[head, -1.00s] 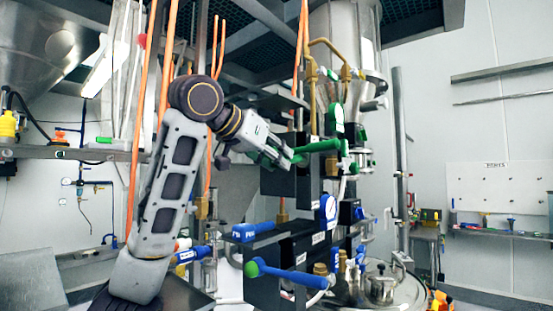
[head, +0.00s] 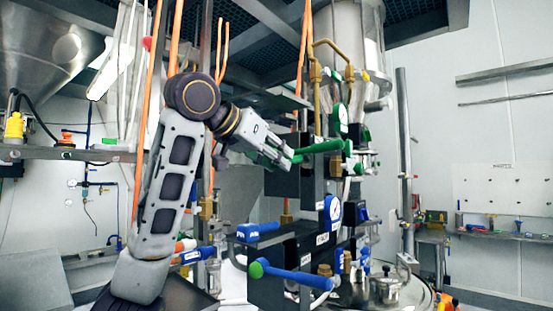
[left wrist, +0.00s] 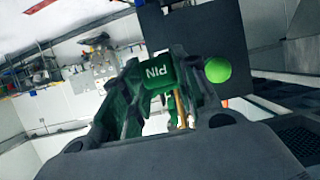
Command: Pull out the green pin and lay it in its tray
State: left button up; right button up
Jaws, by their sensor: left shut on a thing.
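The green pin (left wrist: 158,72), marked PIN, sits between the fingers of my left gripper in the left wrist view. My left gripper (head: 284,158) is shut on it, beside the dark upright block (head: 283,179); in the head view the fingers mostly hide the pin. I cannot tell how far the pin is in or out of the block. A green lever (head: 322,147) is just right of the gripper, and its round green end (left wrist: 217,69) shows close by in the left wrist view. I cannot make out the pin's tray for certain. My right gripper is not in view.
Below are a blue block marked PIN (head: 257,230) and a blue lever with a green end (head: 295,275). Orange hoses (head: 147,130) hang near my left arm. A shelf (head: 70,153) runs at left.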

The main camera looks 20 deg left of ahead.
pick_arm(q)
jog(key=shift+s+a, duration=0.25)
jog(key=shift+s, duration=0.3)
jog(key=shift+s+a, duration=0.2)
jog(key=shift+s, duration=0.35)
dwell(0.4)
jog(key=shift+s+b, duration=0.2)
jog(key=shift+b, duration=0.1)
jog(key=shift+s+a+b, duration=0.15)
jog(key=shift+s+a, duration=0.2)
jog(key=shift+s, duration=0.6)
jog(key=shift+s+a+b, duration=0.15)
jog(key=shift+s+a, duration=0.2)
jog(key=shift+s, duration=0.55)
jog(key=shift+s+a+b, duration=0.15)
jog(key=shift+s+a, duration=0.2)
jog(key=shift+s, duration=0.6)
jog(key=shift+s, duration=0.15)
jog(key=s+a, duration=0.2)
jog(key=s, duration=0.4)
jog(key=shift+s+a, duration=0.2)
jog(key=shift+s, duration=0.05)
dwell(0.9)
dwell(0.5)
